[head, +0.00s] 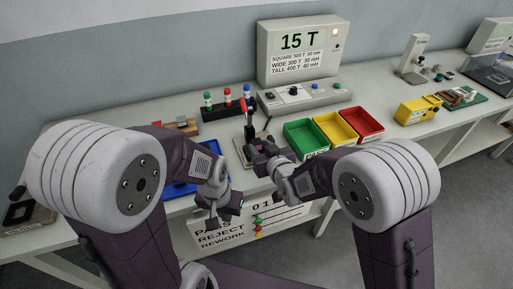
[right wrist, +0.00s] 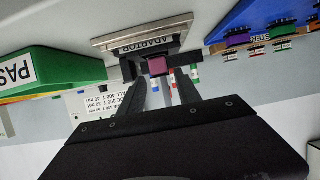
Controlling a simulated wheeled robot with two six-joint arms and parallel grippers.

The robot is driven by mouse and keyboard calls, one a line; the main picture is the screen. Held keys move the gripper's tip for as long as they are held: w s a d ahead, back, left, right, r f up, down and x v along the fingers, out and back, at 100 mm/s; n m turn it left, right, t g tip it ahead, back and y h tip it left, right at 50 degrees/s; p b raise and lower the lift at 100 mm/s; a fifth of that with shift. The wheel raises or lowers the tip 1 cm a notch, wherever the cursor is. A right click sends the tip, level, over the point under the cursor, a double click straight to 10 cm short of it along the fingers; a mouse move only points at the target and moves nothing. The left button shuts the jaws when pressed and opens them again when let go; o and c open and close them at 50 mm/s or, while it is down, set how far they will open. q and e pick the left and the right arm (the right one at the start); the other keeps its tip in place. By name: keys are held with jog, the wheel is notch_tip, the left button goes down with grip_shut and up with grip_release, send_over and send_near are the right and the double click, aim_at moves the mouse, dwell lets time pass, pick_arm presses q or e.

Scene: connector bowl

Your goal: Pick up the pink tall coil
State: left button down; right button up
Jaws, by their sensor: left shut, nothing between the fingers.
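A small pink block-like part (right wrist: 157,66), which looks like the pink coil, shows in the right wrist view against a black fixture on the plate marked ADAPTOR (right wrist: 140,40). My right gripper (right wrist: 158,80) has its fingers apart, one on each side of the pink part. I cannot tell whether they touch it. In the head view my right gripper (head: 258,148) is beside the adaptor plate, and the pink part is not clear there. My left gripper (head: 216,212) is shut and empty, low near the table's front edge.
Green (head: 305,140), yellow (head: 337,127) and red (head: 363,122) bins stand right of the adaptor. A blue tray (head: 180,188) lies partly behind my left arm. A rack of capped vials (head: 228,107) and a meter reading 15 T (head: 300,50) stand behind.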

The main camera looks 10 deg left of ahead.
aim_at(254, 140)
jog(key=x, duration=0.2)
jog(key=shift+w+f, duration=0.1)
jog(key=shift+w, duration=0.2)
jog(key=x, duration=0.5)
jog(key=shift+a, duration=0.15)
jog(key=shift+s, duration=0.15)
jog(key=shift+c, duration=0.3)
grip_shut()
